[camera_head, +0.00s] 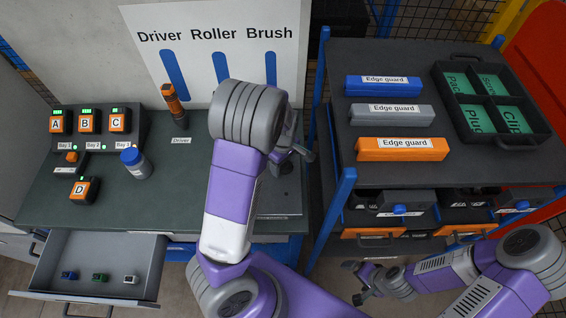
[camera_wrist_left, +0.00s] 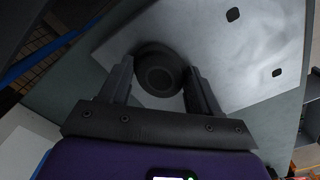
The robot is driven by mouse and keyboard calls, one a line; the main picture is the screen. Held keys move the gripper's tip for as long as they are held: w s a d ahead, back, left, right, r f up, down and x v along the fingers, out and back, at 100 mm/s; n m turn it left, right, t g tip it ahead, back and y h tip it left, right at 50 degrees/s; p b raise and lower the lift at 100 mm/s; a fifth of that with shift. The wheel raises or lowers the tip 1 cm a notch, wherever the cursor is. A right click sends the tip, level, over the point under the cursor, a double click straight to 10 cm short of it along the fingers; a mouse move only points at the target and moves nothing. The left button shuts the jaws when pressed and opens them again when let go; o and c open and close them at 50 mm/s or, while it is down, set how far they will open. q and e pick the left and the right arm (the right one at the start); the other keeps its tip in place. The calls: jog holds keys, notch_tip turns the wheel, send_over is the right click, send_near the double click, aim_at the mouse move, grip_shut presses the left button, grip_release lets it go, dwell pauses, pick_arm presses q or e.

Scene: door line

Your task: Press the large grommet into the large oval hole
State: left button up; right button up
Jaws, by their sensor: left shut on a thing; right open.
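A dark round grommet (camera_wrist_left: 158,76) sits between the two fingers of my left gripper (camera_wrist_left: 160,88) in the left wrist view. The fingers are shut on its sides. Behind it is a light grey metal panel (camera_wrist_left: 215,55) with two small dark holes. The large oval hole cannot be made out; the grommet and fingers cover part of the panel. Whether the grommet touches the panel is unclear. In the head view my left arm hides most of the left gripper and the panel (camera_head: 281,203). My right gripper (camera_head: 357,281) is open and empty, low in front of the shelf.
A dark green bench (camera_head: 200,205) carries a driver (camera_head: 174,102), a blue-capped bottle (camera_head: 135,162) and orange lettered blocks. An open drawer (camera_head: 98,262) holds small parts. A shelf on the right holds edge guards (camera_head: 400,149) and a divided black tray (camera_head: 494,141).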

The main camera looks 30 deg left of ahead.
pick_arm(q)
jog(key=o, duration=1.2)
jog(key=shift+o, duration=0.2)
jog(key=shift+r, duration=0.1)
notch_tip(320, 180, up, 8)
jog(key=shift+f+p, duration=0.25)
jog(key=shift+p, duration=0.75)
